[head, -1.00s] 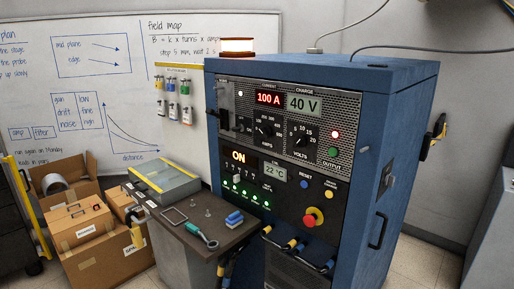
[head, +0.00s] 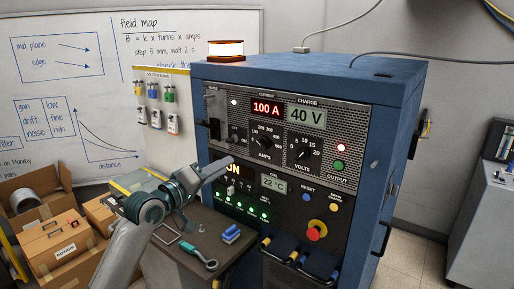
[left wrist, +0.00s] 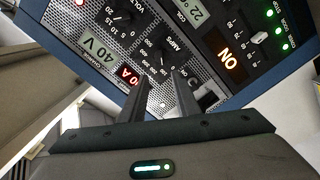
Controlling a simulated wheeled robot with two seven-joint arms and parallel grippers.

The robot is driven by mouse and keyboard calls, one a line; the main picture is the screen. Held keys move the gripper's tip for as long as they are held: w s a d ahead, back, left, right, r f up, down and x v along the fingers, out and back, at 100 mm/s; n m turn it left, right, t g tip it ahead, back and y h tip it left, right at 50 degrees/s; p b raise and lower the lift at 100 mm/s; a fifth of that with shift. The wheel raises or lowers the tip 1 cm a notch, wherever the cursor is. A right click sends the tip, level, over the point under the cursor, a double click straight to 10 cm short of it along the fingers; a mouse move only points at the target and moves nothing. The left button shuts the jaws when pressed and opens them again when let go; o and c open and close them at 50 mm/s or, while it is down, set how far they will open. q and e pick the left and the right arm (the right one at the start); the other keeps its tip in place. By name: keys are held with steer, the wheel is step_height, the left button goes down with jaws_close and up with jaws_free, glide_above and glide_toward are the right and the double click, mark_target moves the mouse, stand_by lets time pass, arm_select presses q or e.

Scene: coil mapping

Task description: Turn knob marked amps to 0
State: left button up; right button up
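The amps knob (head: 264,143) is a black dial on the blue cabinet's front panel, below a red display (head: 266,108) reading 100 A. My left gripper (head: 230,162) is in front of the panel, lower left of the knob, with its fingers toward the panel. In the left wrist view the fingers of the left gripper (left wrist: 160,85) stand apart with nothing between them. The amps knob (left wrist: 158,60) appears just beyond the fingertips there, apart from them. Its exact pointer direction is too small to read. My right gripper is not in view.
The volts knob (head: 304,154) sits right of the amps knob, with a 40 V display (head: 306,116) above. A red stop button (head: 314,233) is lower on the panel. A small table (head: 192,245) with tools stands in front. Cardboard boxes (head: 62,248) lie at left.

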arm_select(q)
steer(key=p, duration=0.4)
glide_toward(261, 146)
steer(key=x, duration=0.6)
steer(key=shift+w+r, duration=0.1)
steer(key=shift+x, duration=0.85)
jaws_close()
